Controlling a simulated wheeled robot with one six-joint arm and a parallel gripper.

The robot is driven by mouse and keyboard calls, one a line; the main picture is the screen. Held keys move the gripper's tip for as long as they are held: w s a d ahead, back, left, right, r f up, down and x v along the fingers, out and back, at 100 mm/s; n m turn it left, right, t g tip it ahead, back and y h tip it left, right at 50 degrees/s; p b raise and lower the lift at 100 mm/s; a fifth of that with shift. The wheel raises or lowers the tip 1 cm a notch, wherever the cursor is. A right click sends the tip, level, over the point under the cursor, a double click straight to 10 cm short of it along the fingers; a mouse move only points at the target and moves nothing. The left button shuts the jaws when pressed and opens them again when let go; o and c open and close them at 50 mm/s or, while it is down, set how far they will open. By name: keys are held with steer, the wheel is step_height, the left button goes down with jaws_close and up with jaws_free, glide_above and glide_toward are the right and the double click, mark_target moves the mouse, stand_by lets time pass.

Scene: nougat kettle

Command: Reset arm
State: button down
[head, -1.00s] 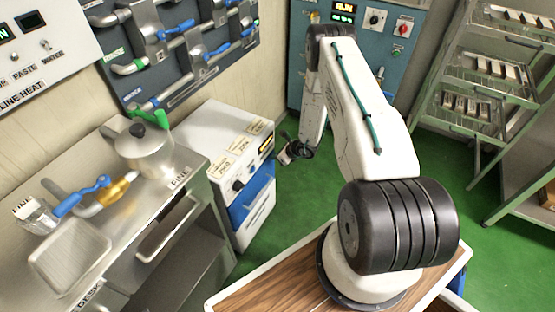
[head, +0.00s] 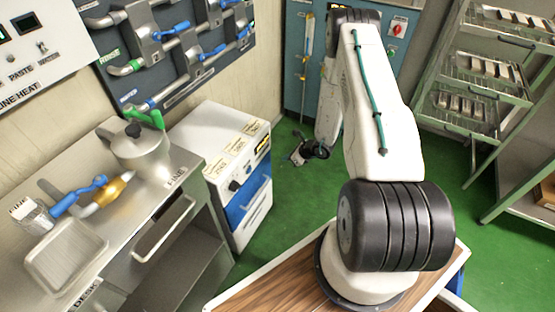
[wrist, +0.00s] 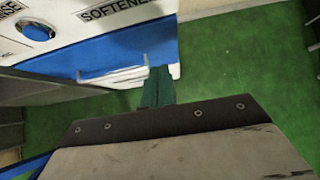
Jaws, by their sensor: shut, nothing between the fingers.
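My arm (head: 375,105) rises from its base and bends away from me, with its far end hanging down over the green floor. My gripper (head: 299,158) is small and dark in the head view, to the right of the white and blue machine and apart from it. In the wrist view the green fingers (wrist: 157,88) are together with nothing between them. Behind them the wrist view shows the machine's blue front and handle.
A metal desk (head: 185,190) at left holds a kettle (head: 140,150), a tray (head: 66,256) and a blue-handled tool (head: 78,197). The white and blue machine (head: 222,150) stands beside it. A rack (head: 470,75) stands at right. Green floor is open between.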

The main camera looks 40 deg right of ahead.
steer(key=v, duration=0.4)
steer(key=shift+s+d+r, duration=0.1)
steer(key=shift+s+r, duration=0.1)
steer(key=shift+s, duration=0.1)
